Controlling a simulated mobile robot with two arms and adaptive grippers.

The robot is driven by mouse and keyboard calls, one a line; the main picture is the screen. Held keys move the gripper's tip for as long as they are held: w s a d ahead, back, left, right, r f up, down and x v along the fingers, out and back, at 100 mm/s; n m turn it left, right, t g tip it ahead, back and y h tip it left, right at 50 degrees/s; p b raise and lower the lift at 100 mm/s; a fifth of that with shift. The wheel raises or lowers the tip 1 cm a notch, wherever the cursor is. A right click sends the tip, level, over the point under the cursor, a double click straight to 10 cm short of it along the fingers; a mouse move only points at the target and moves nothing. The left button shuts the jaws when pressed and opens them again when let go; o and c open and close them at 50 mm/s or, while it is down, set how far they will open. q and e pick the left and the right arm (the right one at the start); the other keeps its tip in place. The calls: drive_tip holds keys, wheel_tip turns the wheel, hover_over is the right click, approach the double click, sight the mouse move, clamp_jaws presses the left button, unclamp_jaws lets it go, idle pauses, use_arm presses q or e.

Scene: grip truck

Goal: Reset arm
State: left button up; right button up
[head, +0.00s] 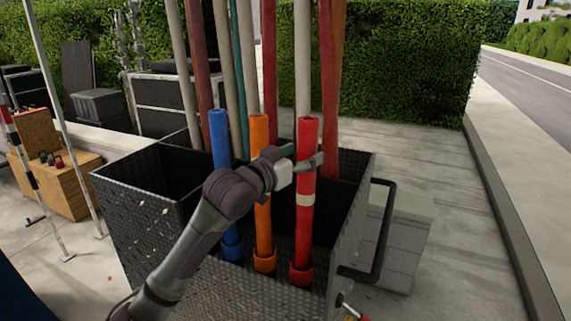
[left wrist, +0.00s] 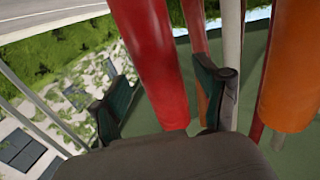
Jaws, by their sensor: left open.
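My left gripper (head: 302,160) is at the upper part of the red tube (head: 305,218), which has a pale band around it. The tube stands upright at the front of a black metal box (head: 150,225). In the left wrist view, the gripper's two fingers (left wrist: 168,98) are apart, with the red tube (left wrist: 155,60) showing between them. I cannot tell whether either finger touches it. My left arm passes in front of the orange tube (head: 261,220), hiding part of it. My right gripper is not in view.
A blue tube (head: 220,140) stands left of the orange one. Tall poles (head: 302,60) rise from the box behind the tubes. A black handle bar (head: 383,235) sticks out at the box's right. Paving (head: 440,200) lies open to the right, before a hedge (head: 410,60).

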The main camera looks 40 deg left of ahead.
use_arm(q)
drive_tip(key=s, duration=1)
drive_tip(key=shift+a, duration=0.25)
drive_tip(key=s+d+f+g, duration=0.3)
drive_tip(key=f+g, duration=0.1)
drive_tip(key=f, duration=0.8)
drive_tip(key=s+d+f+g, duration=0.2)
drive_tip(key=d+f+g, duration=0.15)
drive_tip(key=f, duration=0.85)
drive_tip(key=s+d+f+m+g, duration=0.1)
drive_tip(key=s+d+f+g, duration=0.3)
drive_tip(key=s+d+f, duration=0.4)
drive_tip(key=s+d+f+m+g, duration=0.1)
drive_tip(key=s+d+f+g, duration=0.2)
drive_tip(key=s+f, duration=0.55)
wheel_tip(320, 180, down, 24)
drive_tip(key=s+g, duration=0.1)
drive_tip(key=s, duration=0.2)
drive_tip(key=s+a+f+g+b, duration=0.1)
drive_tip(key=s+a+f, duration=0.2)
drive_tip(key=s+f, duration=1.3)
drive_tip(key=shift+s+f+y, duration=0.2)
drive_tip(key=shift+f+y, duration=0.1)
drive_tip(key=shift+f, duration=0.35)
